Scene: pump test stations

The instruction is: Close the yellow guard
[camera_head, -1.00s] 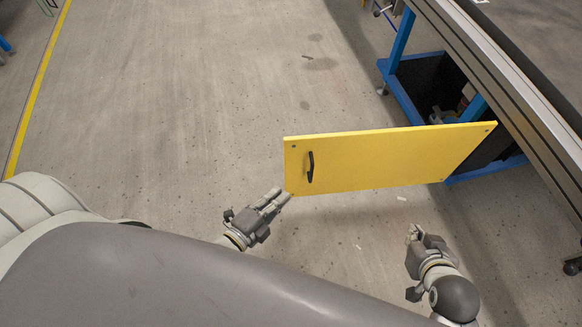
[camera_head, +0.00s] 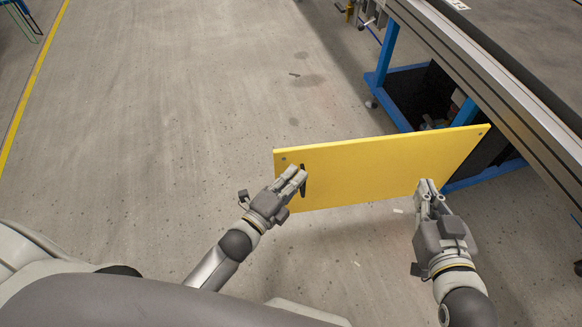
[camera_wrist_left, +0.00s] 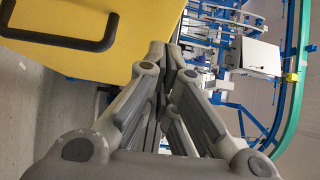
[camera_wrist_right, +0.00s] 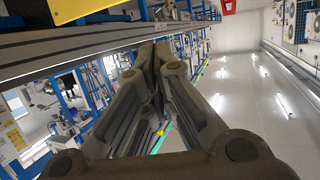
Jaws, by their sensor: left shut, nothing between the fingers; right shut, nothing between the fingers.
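The yellow guard (camera_head: 375,172) is a flat panel with a black handle (camera_head: 304,181) near its left end. It stands open, swung out from the blue-framed bench. My left gripper (camera_head: 298,176) is shut and empty, overlapping the handle in the head view. In the left wrist view, the guard (camera_wrist_left: 125,30) and the handle (camera_wrist_left: 60,38) lie beside the shut fingers (camera_wrist_left: 168,55). My right gripper (camera_head: 428,186) is shut and empty, at the guard's lower edge right of the middle. Whether either gripper touches the guard cannot be told.
The bench (camera_head: 490,82) has a metal edge rail and runs along the right side. Below it is a dark opening (camera_head: 425,95) with parts inside, framed in blue. The grey floor (camera_head: 180,110) to the left is clear, with a yellow line (camera_head: 40,75).

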